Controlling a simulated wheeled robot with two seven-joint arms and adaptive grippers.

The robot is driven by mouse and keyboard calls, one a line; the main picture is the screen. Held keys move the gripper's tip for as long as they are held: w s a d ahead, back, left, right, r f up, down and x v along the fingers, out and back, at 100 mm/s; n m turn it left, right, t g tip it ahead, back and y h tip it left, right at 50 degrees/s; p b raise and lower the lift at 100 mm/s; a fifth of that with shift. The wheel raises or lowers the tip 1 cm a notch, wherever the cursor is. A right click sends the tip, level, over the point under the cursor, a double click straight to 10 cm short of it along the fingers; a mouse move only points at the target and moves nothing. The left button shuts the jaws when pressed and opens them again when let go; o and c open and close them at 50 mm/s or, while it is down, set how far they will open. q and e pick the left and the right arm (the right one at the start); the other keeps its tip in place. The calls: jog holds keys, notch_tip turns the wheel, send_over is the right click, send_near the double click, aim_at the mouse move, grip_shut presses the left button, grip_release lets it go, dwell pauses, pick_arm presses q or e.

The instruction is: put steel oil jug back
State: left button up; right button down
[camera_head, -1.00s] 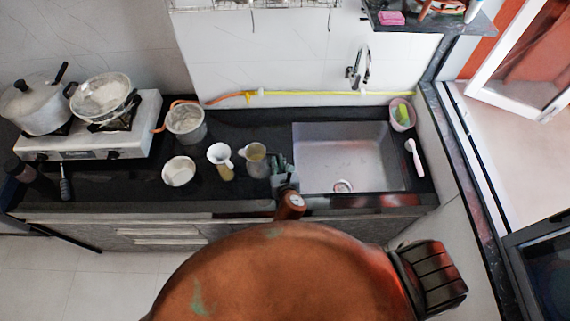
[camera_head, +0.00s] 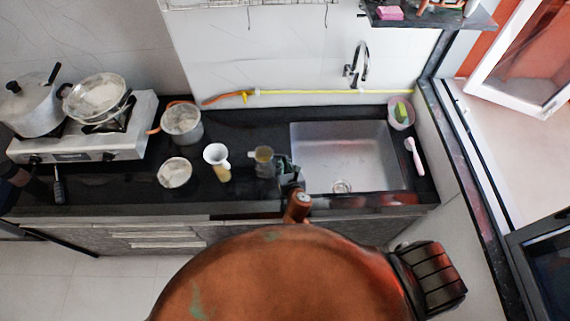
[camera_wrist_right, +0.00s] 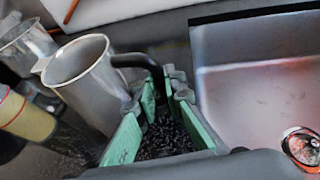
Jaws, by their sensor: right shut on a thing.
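The steel oil jug (camera_head: 262,162) is on or just above the dark counter, left of the sink. It also shows in the right wrist view (camera_wrist_right: 85,82) as a grey metal cup with a black handle. My right gripper (camera_head: 284,166) is at the jug's right side. In the right wrist view its green-padded fingers (camera_wrist_right: 160,88) are shut on the jug's handle, which runs between the fingertips. Part of the handle is hidden by the fingers. Whether the jug's base touches the counter cannot be told. My left gripper is not in view.
A white-topped cup (camera_head: 216,160) stands close left of the jug. A small pot (camera_head: 174,173) and a larger pot (camera_head: 182,124) are farther left, near the gas stove (camera_head: 85,140). The sink (camera_head: 342,158) is right of my gripper. Behind the jug the counter is clear.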

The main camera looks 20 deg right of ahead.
jog(key=shift+f, duration=0.15)
jog(key=c, duration=2)
grip_release()
jog(key=shift+s+r, duration=0.1)
jog(key=shift+r, duration=0.15)
jog(key=p+v, duration=0.1)
jog(key=v, duration=1)
jog(key=shift+s+r, duration=0.15)
jog(key=shift+s, duration=0.25)
